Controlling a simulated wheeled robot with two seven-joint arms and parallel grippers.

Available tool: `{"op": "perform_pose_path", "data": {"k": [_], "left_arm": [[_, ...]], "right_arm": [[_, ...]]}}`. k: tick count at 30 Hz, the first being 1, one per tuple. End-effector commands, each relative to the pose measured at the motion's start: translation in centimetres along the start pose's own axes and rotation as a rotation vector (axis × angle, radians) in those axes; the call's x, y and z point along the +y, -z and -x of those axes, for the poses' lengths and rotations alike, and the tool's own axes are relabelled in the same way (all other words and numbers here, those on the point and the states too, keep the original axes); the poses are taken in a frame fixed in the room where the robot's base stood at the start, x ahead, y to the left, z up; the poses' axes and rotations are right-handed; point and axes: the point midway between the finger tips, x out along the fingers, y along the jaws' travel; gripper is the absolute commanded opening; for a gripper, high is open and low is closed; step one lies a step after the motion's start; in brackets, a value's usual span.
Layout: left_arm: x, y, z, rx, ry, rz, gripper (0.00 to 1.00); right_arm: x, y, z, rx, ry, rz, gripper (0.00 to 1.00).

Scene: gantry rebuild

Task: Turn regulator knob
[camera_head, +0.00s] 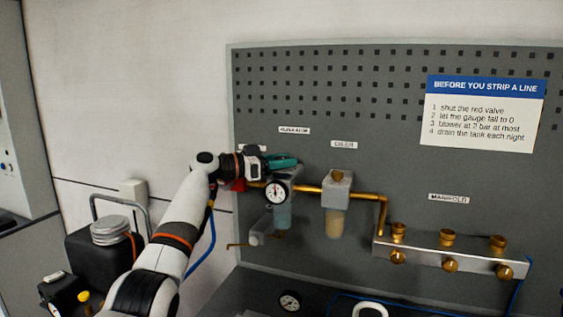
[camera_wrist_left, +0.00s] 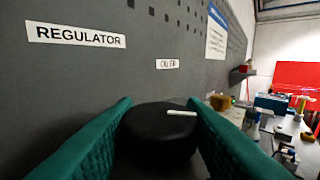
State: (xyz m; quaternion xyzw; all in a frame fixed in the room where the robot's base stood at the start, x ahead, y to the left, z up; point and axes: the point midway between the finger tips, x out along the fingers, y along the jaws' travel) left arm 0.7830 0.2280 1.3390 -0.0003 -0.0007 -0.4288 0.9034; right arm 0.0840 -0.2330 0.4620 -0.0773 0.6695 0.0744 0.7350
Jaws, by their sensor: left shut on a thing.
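The regulator knob (camera_wrist_left: 158,130) is black and round with a white mark on its top, and fills the lower middle of the left wrist view. My left gripper (camera_wrist_left: 160,125) has one green finger on each side of the knob and is shut on it. In the head view my left gripper (camera_head: 280,161) is at the top of the regulator, and its green fingers hide the knob there. The round white gauge (camera_head: 275,193) sits on the regulator's front, under the gripper. My right gripper is not in view.
The oiler (camera_head: 337,190) stands to the right on the brass pipe (camera_head: 372,198), which runs to the manifold (camera_head: 450,256). A grey pegboard (camera_head: 390,150) is behind. A black tank (camera_head: 95,255) is at the lower left. A loose gauge (camera_head: 290,301) lies below.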

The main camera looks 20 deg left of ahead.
Motion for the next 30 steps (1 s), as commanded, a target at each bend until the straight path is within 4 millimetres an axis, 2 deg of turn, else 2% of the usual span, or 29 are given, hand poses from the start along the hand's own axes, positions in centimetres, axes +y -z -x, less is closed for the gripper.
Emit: {"op": "perform_pose_path", "data": {"k": [6,7,10,11,19,22,26,30], "left_arm": [[0.0,0.3,-0.1,0.005,0.001,0.002,0.15],[0.0,0.3,-0.1,0.005,0.001,0.002,0.39],[0.0,0.2,-0.1,0.005,0.001,0.002,0.55],[0.0,0.2,-0.1,0.004,0.001,0.002,0.58],[0.0,0.1,0.1,0.002,-0.001,0.000,0.58],[0.1,0.3,0.7,0.002,-0.001,-0.001,0.58],[0.1,0.5,2.8,0.001,-0.003,-0.002,0.58],[0.1,0.6,5.9,0.003,-0.004,-0.002,0.58]], "right_arm": [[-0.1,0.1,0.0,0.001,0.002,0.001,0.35],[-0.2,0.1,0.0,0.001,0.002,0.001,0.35],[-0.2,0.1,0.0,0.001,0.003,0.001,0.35],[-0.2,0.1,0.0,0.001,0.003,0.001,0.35],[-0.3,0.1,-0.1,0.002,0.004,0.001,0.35],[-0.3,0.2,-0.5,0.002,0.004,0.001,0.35],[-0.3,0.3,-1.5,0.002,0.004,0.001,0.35],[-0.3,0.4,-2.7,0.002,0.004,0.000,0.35]]}}
